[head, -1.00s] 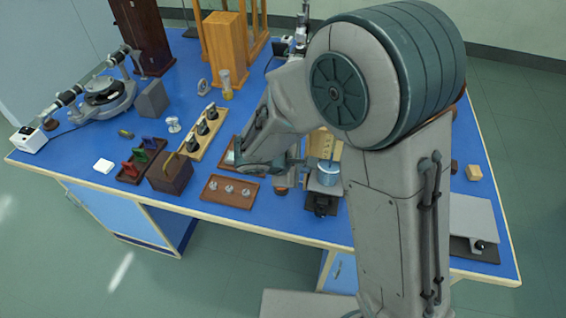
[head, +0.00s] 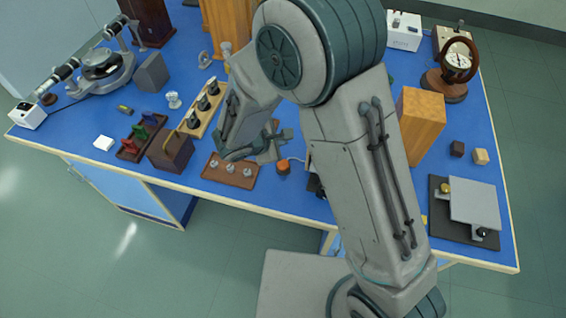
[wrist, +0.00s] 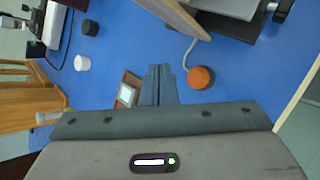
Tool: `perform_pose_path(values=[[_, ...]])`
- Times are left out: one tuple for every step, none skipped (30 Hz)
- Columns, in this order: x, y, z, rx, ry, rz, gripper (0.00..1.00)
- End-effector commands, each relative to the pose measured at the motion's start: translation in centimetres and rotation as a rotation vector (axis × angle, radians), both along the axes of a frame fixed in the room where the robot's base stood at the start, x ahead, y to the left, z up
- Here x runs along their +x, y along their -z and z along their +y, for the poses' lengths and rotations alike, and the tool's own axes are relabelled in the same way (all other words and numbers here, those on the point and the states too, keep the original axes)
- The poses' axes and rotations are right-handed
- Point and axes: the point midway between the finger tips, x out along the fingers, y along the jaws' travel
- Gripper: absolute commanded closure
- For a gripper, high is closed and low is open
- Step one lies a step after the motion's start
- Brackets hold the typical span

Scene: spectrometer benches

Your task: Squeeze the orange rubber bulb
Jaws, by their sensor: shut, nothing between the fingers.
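The orange rubber bulb (head: 284,168) sits on the blue bench near its front edge, just right of the brown board with several small metal pieces. In the wrist view the bulb (wrist: 200,77) is round, with a pale tube leading from it. My gripper (head: 278,146) is just behind the bulb in the head view. In the wrist view my gripper's fingers (wrist: 160,72) are together and empty, to the left of the bulb and apart from it.
The brown board (head: 230,170) and a dark wooden box (head: 170,151) lie left of the bulb. A tall wooden block (head: 421,125) and a black-based stand with a grey plate (head: 474,202) are on the right. Bare blue bench shows in front of the bulb.

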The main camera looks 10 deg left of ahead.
Motion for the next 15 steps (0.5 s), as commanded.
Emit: perform_pose_path(values=[[0.0,0.9,0.0,-0.001,-0.001,0.000,1.00],[0.0,1.2,0.0,-0.001,-0.001,0.000,1.00],[0.0,1.7,0.0,-0.001,0.000,0.001,1.00],[-0.1,2.1,0.1,0.000,-0.002,0.001,1.00],[-0.1,2.6,0.1,0.000,-0.001,0.002,1.00],[-0.1,3.2,0.1,-0.001,-0.002,0.002,1.00],[-0.1,3.6,0.1,-0.001,-0.002,0.002,1.00],[-0.1,4.1,0.1,0.000,-0.001,0.002,1.00],[-0.1,4.7,0.1,0.000,-0.002,0.001,1.00],[-0.1,5.1,0.1,-0.001,-0.003,0.001,1.00],[-0.1,5.6,0.1,-0.001,-0.003,0.001,1.00],[-0.1,6.1,0.1,0.000,-0.001,0.001,1.00],[-0.1,6.5,0.1,0.000,-0.002,0.000,1.00],[0.0,6.7,0.1,0.000,-0.002,0.000,1.00],[0.0,7.1,0.1,0.000,-0.002,0.000,1.00]])
